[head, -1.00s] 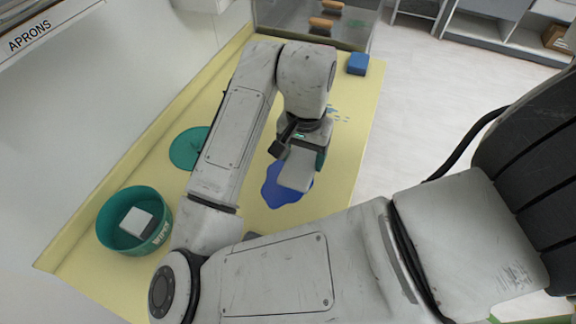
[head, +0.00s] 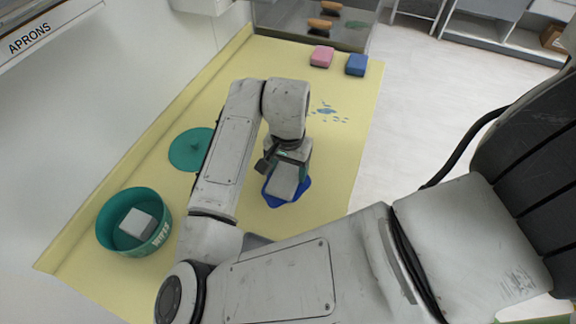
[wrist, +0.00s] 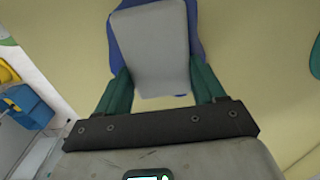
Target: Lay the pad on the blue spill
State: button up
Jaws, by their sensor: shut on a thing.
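The pale grey pad (head: 284,187) is held flat between the green fingers of my gripper (wrist: 158,80), which is shut on its near end. In the wrist view the pad (wrist: 150,40) reaches forward from the fingers. The blue spill (head: 302,190) lies on the yellow counter under the pad, which hides most of it. In the wrist view blue spill edges (wrist: 196,35) show on both sides of the pad. I cannot tell whether the pad touches the spill or hangs just above it.
A green tub (head: 104,231) labelled wipes, with a pale block (head: 137,222) inside, stands at the left. A green lid (head: 188,152) lies behind it. Pink (head: 321,56) and blue (head: 356,65) blocks sit at the far end. Small blue drops (head: 327,111) dot the yellow counter (head: 340,150).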

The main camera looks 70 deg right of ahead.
aim_at(288, 171)
jog(key=shift+f, duration=0.2)
jog(key=o, duration=1)
jog(key=shift+r, duration=0.1)
notch_tip(288, 171, up, 12)
jog(key=shift+r, duration=0.15)
